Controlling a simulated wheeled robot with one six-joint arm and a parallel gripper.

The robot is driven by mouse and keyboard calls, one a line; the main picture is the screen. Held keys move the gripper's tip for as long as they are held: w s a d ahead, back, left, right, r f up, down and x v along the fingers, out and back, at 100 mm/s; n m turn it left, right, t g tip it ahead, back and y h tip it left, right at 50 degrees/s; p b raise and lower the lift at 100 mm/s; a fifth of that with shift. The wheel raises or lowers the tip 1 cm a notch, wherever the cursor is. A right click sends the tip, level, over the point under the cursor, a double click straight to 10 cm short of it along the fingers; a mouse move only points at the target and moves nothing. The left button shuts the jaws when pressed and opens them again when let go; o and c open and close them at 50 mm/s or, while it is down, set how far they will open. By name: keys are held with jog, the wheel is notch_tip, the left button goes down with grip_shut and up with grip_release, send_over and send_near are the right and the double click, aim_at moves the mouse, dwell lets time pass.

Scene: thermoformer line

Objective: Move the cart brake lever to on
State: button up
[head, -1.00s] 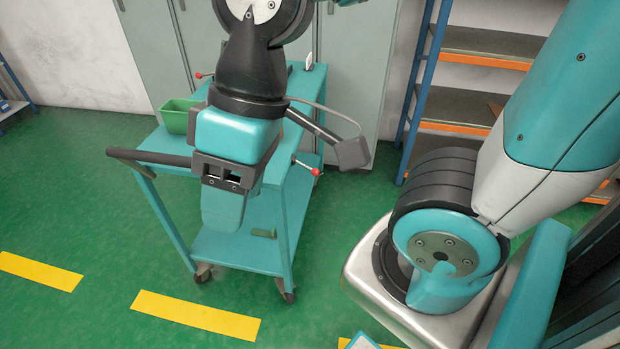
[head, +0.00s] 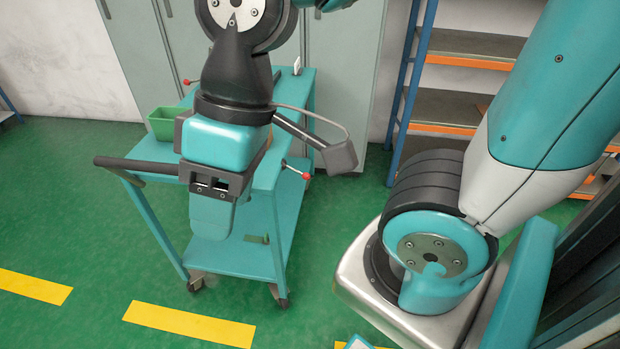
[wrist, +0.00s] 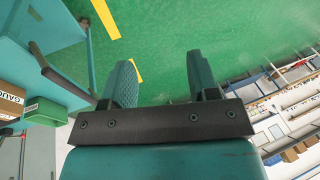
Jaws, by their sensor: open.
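The teal cart (head: 232,258) stands on the green floor, with a dark push handle (head: 135,165) at its left. A lever with a red knob (head: 306,176) sticks out from the cart's right side. A second small red-knobbed lever (head: 187,82) shows at the back left of the cart top. I see no on or off marking on either. My gripper (wrist: 164,85) is open and empty, its two teal fingers apart in the wrist view. In the head view my arm's end hangs in front of the cart, left of the right-hand lever and apart from it, hiding part of the cart top.
A green bin (head: 163,124) sits on the cart top; it also shows in the wrist view (wrist: 45,111), beside a cardboard box (wrist: 10,100). Grey cabinets (head: 345,60) stand behind the cart, shelves (head: 450,105) to the right.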

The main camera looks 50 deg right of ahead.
aim_at(296, 171)
jog(key=shift+c, duration=1.2)
jog(key=w+d+f+m, duration=0.1)
jog(key=w+m, duration=0.1)
jog(key=w, duration=0.1)
jog(key=w+d+f+m+h+b, duration=0.1)
jog(key=w+m, duration=0.1)
jog(key=w, duration=0.1)
jog(key=w+d+m+h+b, duration=0.1)
jog(key=w+m, duration=0.1)
jog(key=w, duration=0.1)
jog(key=shift+d+f+t, duration=0.3)
jog(key=shift+d+f, duration=0.05)
jog(key=shift+f, duration=0.05)
grip_shut()
jog(key=w+d+f+m+g+h+b, duration=0.2)
jog(key=w+d+f+m+h, duration=0.25)
jog(key=m, duration=0.75)
jog(key=w+d+f+m+g+h+b, duration=0.1)
jog(key=w+d+f+m+b, duration=0.3)
jog(key=w+m, duration=0.55)
jog(key=w+d+f+m+g+h+b, duration=0.1)
jog(key=w+d+f+m+g+h, duration=0.3)
jog(key=m, duration=0.9)
jog(key=s+d+f+t+y+b, duration=0.1)
jog(key=s+d+f, duration=0.5)
jog(key=d+f, duration=0.9)
jog(key=shift+d+f+t+b, duration=0.25)
jog(key=shift+f+t+b, duration=0.35)
jog(key=shift+b, duration=0.25)
